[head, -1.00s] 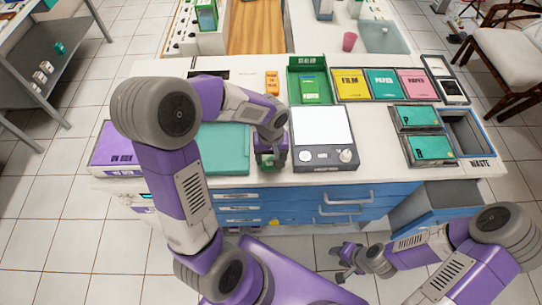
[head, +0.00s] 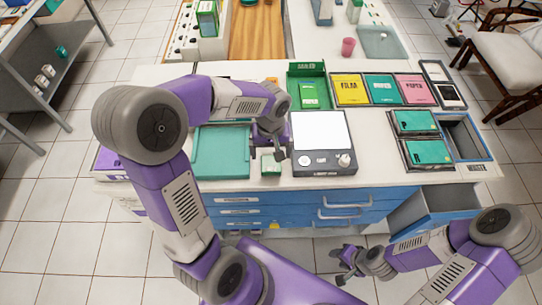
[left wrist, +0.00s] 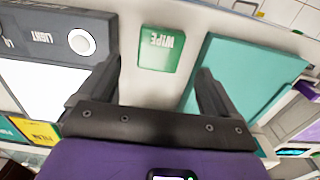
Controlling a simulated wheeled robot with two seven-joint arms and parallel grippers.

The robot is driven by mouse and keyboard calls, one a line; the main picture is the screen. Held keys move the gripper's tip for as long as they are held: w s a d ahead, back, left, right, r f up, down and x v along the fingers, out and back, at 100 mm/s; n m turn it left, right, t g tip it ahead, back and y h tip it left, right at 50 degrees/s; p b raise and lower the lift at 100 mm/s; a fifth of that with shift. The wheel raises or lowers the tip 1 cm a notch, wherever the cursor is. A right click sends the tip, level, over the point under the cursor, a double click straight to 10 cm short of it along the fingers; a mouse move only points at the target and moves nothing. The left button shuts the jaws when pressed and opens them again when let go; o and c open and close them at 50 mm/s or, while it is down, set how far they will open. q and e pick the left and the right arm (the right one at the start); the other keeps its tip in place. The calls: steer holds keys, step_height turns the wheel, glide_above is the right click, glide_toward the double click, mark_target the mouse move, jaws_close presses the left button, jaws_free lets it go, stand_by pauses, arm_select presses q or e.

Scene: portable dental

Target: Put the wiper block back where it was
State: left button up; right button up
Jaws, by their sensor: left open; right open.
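The wiper block is a small green-topped block (head: 270,165) marked "WIPE". It sits on the white counter between the teal tray and the light box, near the front edge. In the left wrist view the block (left wrist: 162,49) lies ahead of and between the fingers, apart from both. My left gripper (head: 268,143) is open and empty, just behind the block in the head view; it also shows in the left wrist view (left wrist: 155,85). My right gripper (head: 345,262) is open and empty, low in front of the drawers.
The teal tray (head: 222,165) is left of the block and the light box (head: 325,168) right of it. Film and paper boxes (head: 381,89), a green bin (head: 308,73) and a waste bin (head: 465,138) stand further right and back. A drawer (head: 440,205) stands open.

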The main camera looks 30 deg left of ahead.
mark_target(271, 163)
arm_select(q)
step_height(271, 163, up, 6)
steer(key=shift+f+p, duration=0.1)
steer(key=shift+p, duration=0.4)
